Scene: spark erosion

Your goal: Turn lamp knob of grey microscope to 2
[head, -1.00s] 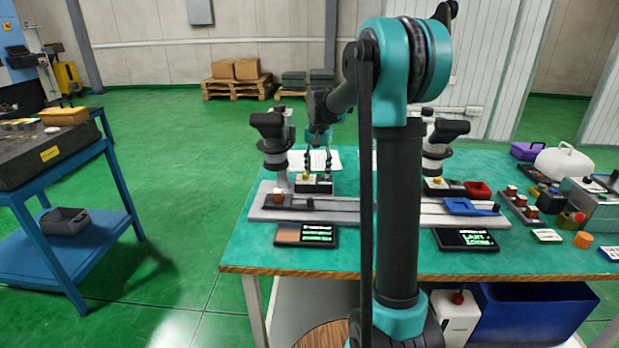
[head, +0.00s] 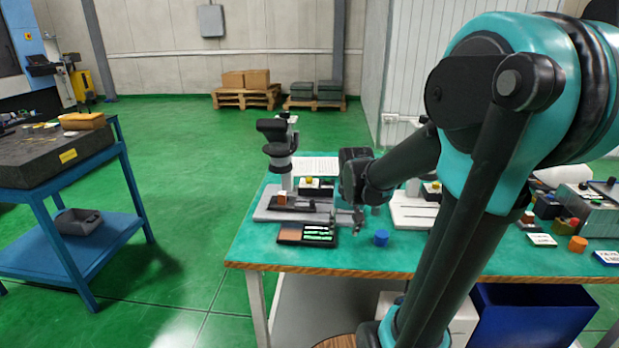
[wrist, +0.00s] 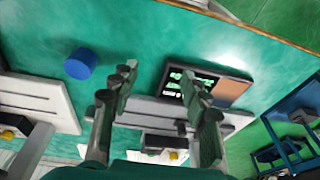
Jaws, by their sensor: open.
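The left microscope (head: 281,165) has a black head, a pale column and a grey base (head: 268,214). Beside its column is a small box with a yellow knob (head: 309,181); the wrist view also shows this knob (wrist: 173,155). The knob's marks are too small to read. My gripper (head: 350,217) is open and empty, pointing down near the right end of this base, apart from the knob. In the wrist view its fingers (wrist: 158,72) stand apart above the table. A second, paler microscope base (head: 411,214) is right of it, partly hidden by my arm.
A dark panel with green writing and a brown pad (head: 307,234) lies in front of the grey base. A blue cylinder (head: 381,238) stands near the table's front edge. An orange cylinder (head: 578,243) and a grey box (head: 590,211) are at the right. White paper lies behind the left microscope.

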